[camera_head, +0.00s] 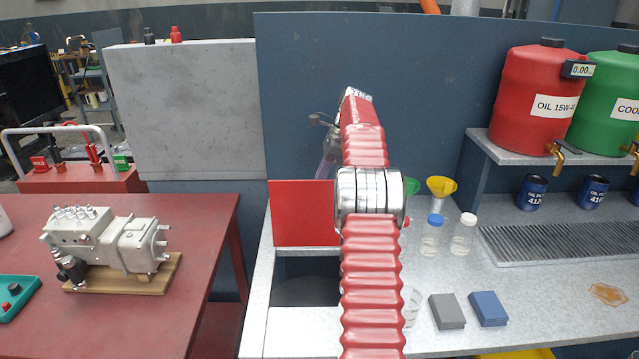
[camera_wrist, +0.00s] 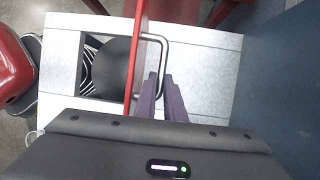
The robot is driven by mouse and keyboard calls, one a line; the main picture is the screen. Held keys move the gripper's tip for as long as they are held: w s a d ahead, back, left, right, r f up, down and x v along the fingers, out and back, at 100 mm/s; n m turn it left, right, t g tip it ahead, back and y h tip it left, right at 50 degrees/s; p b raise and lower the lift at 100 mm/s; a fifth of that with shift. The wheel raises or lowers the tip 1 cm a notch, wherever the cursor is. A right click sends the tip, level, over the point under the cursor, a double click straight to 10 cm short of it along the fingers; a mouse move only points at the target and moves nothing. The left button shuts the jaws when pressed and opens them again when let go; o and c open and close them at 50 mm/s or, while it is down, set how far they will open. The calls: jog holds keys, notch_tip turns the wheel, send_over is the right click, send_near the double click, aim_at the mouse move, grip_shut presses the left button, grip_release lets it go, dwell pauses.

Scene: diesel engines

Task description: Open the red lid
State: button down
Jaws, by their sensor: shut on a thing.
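The red lid (camera_head: 304,213) stands raised, about upright, at the back of a dark square opening (camera_head: 307,280) in the light grey counter in the head view. In the wrist view the lid (camera_wrist: 137,50) shows nearly edge-on, with a metal bar handle (camera_wrist: 163,52) on its right side. The purple fingers of my gripper (camera_wrist: 161,78) are shut on this handle. In the head view my red arm hides the lid's right edge, and the handle is hidden.
A red table (camera_head: 215,225) with a grey pump (camera_head: 105,240) stands left. Counter items right of my arm include a yellow funnel (camera_head: 441,187), bottles (camera_head: 463,234), grey (camera_head: 447,311) and blue blocks (camera_head: 488,308). A blue wall panel (camera_head: 300,110) rises behind.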

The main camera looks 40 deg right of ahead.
jog(key=c, duration=1.8)
grip_release()
jog(key=shift+s+d, duration=0.15)
jog(key=shift+c, duration=0.2)
